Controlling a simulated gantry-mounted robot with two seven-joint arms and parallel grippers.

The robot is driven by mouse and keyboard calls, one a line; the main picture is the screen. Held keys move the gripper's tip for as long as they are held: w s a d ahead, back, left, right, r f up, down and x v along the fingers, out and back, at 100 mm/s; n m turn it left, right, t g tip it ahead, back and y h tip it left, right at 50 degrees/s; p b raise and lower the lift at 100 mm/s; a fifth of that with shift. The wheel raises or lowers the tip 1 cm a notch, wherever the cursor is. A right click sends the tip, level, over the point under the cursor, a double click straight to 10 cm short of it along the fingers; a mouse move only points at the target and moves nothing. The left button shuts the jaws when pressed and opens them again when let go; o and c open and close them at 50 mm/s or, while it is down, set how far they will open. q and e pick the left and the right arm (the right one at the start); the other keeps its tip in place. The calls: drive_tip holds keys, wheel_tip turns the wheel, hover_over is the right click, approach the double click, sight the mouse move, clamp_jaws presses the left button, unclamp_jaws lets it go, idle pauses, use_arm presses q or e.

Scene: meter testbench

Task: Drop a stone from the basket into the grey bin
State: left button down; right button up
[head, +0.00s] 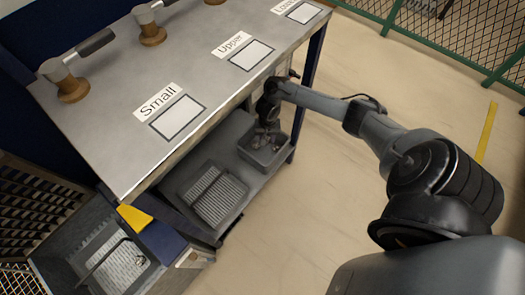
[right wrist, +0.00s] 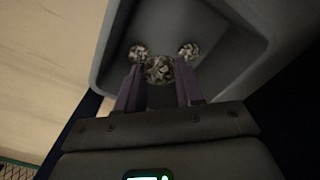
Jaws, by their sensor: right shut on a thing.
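My right gripper (head: 267,126) reaches down at a grey bin (head: 277,160) on the lower shelf of the bench. In the right wrist view, the fingers of this gripper (right wrist: 159,76) are shut on a speckled grey stone (right wrist: 159,69). The smooth grey wall of the bin (right wrist: 222,30) surrounds the stone on the far side and right. Two similar stones, a left one (right wrist: 137,52) and a right one (right wrist: 188,50), show inside the bin just beyond the fingertips. My left gripper is out of view.
The grey bench top (head: 110,120) overhangs the shelf, with labelled squares and several knobbed fixtures on it. Another handled basket (head: 75,262) sits in a container at lower left. The pale floor (head: 290,230) right of the bench is clear. A green fence (head: 440,45) stands behind.

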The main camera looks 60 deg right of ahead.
drive_tip(key=shift+f, duration=0.15)
drive_tip(key=o, duration=1.1)
wheel_tip(320, 180, up, 11)
drive_tip(key=p, duration=0.8)
drive_tip(key=shift+f+p, duration=0.1)
drive_tip(key=shift+p, duration=0.2)
